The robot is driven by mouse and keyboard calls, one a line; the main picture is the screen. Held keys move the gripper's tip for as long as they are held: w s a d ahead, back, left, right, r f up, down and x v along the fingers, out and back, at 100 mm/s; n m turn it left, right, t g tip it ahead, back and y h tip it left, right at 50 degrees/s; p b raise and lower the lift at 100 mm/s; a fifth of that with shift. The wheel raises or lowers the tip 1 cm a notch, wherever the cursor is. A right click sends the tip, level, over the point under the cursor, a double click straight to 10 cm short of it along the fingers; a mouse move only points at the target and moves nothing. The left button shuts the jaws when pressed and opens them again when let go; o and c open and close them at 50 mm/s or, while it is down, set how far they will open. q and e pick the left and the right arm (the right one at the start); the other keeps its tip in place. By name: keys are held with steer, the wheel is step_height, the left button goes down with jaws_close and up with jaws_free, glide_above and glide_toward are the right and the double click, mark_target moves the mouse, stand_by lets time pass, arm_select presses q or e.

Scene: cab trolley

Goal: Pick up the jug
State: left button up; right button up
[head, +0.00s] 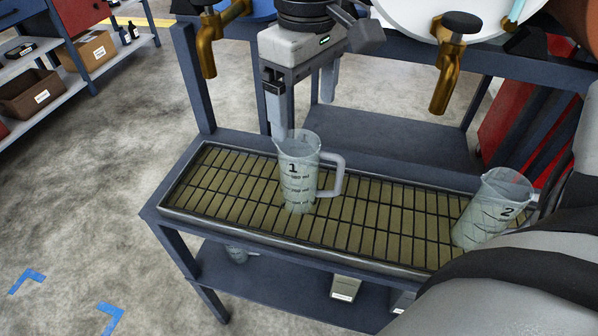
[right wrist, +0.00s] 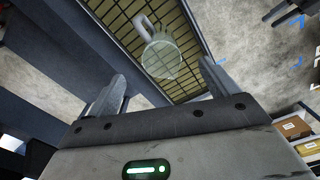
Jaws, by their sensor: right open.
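A clear measuring jug marked 1 (head: 299,178) stands upright on the slatted drip tray (head: 385,205) of the trolley, its handle to the right. A second clear jug marked 2 (head: 490,210) stands on the tray's right end, partly behind my arm. My right gripper (head: 304,115) is open and empty, fingers pointing down, just behind and above jug 1. In the right wrist view, jug 1 (right wrist: 163,58) shows between and beyond the open fingers (right wrist: 163,69). I cannot tell if a finger touches it. My left gripper is not in view.
Brass taps stand over the tray at left (head: 207,58) and right (head: 446,85), on either side of my right gripper. The trolley's lower shelf (head: 285,285) holds a few small items. A shelf with boxes (head: 88,50) is at far left. The floor left is clear.

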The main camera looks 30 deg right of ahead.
mark_target(303, 155)
steer(key=f, duration=0.5)
steer(key=f+b, duration=0.1)
steer(key=f, duration=0.4)
steer(key=shift+w+a+f, duration=0.1)
steer(key=shift+w, duration=0.1)
steer(key=c, duration=1.4)
